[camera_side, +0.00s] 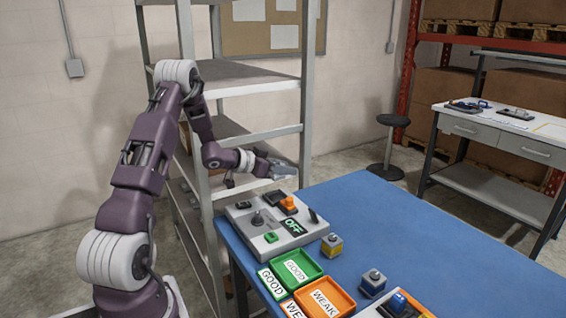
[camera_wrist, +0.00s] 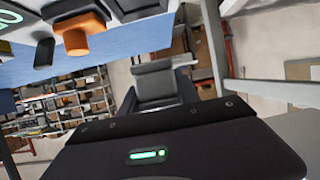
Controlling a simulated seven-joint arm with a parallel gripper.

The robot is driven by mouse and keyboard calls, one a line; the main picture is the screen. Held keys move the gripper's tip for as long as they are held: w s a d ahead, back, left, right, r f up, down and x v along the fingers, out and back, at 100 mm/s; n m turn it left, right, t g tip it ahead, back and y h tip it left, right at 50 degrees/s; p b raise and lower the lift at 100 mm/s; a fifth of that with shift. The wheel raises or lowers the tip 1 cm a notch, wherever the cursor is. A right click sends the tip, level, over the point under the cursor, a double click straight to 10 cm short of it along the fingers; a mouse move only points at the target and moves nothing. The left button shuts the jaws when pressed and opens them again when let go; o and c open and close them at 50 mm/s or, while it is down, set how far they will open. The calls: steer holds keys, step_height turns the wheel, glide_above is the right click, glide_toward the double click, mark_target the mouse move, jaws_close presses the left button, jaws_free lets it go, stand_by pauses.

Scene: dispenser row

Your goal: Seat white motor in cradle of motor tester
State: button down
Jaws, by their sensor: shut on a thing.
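The motor tester (camera_side: 270,240) is a light grey panel on the blue table, with a knob, a green button and a dark display reading OFF. Its dark cradle area with an orange part (camera_side: 288,204) is at the rear; the orange part also shows at the upper left of the wrist view (camera_wrist: 76,38). My gripper (camera_side: 284,170) is tilted in the air above and behind the tester, apart from it. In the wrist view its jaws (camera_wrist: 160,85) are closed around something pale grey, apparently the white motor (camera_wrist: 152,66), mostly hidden.
A yellow motor (camera_side: 332,245) and a blue-grey one (camera_side: 373,284) stand on the blue table (camera_side: 420,230). A green GOOD tray (camera_side: 318,266) and an orange WEAK tray (camera_side: 350,304) are in front. A metal shelf (camera_side: 240,75) stands close behind my arm. The table's right is clear.

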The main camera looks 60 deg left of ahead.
mark_target(283, 194)
steer(key=shift+s+d+f, duration=0.1)
steer(key=shift+s+f, duration=0.05)
steer(key=shift+f, duration=2.9)
steer(key=shift+f, duration=0.45)
steer(key=c, duration=0.8)
jaws_free()
steer(key=shift+o, duration=0.2)
steer(key=shift+o, duration=1.4)
